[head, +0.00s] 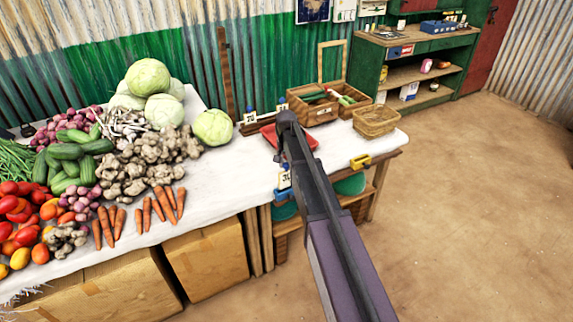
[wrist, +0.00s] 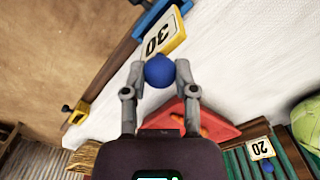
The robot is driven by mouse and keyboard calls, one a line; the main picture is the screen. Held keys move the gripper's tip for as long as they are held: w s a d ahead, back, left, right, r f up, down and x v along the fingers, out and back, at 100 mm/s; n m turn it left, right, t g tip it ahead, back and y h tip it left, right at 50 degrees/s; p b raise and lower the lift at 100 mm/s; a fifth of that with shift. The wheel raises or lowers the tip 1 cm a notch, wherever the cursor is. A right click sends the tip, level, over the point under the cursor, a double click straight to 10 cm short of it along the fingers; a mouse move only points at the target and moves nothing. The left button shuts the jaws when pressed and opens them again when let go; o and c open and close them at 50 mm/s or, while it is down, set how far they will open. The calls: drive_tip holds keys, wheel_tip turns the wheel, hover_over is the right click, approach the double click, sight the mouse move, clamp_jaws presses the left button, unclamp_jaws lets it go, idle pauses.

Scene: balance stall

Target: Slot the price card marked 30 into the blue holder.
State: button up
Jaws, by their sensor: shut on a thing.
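The price card (wrist: 157,43) marked 30 is white with a yellow edge and a blue ball knob (wrist: 159,72). My gripper (wrist: 160,75) is shut on that knob in the wrist view. The blue holder (wrist: 148,18) is at the table's front edge, just beyond the card, which appears to overlap or touch it. I cannot tell whether the card sits in its slot. In the head view the card (head: 285,180) shows at the front edge, left of my arm, which hides part of that area.
A yellow holder (head: 360,161) is farther right on the front edge. A red tray (head: 268,134) lies behind my arm. A card marked 20 (wrist: 261,148) stands at the back. Crates (head: 313,112), a basket (head: 376,121) and vegetables flank the clear white cloth (head: 225,180).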

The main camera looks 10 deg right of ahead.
drive_tip(key=shift+f+b, duration=1.1)
drive_tip(key=shift+f, duration=0.4)
drive_tip(key=o, duration=1.1)
drive_tip(key=shift+c, duration=0.2)
drive_tip(key=o, duration=0.3)
drive_tip(key=shift+r, duration=0.25)
drive_tip(key=shift+r+p, duration=3.3)
drive_tip(key=shift+p, duration=0.25)
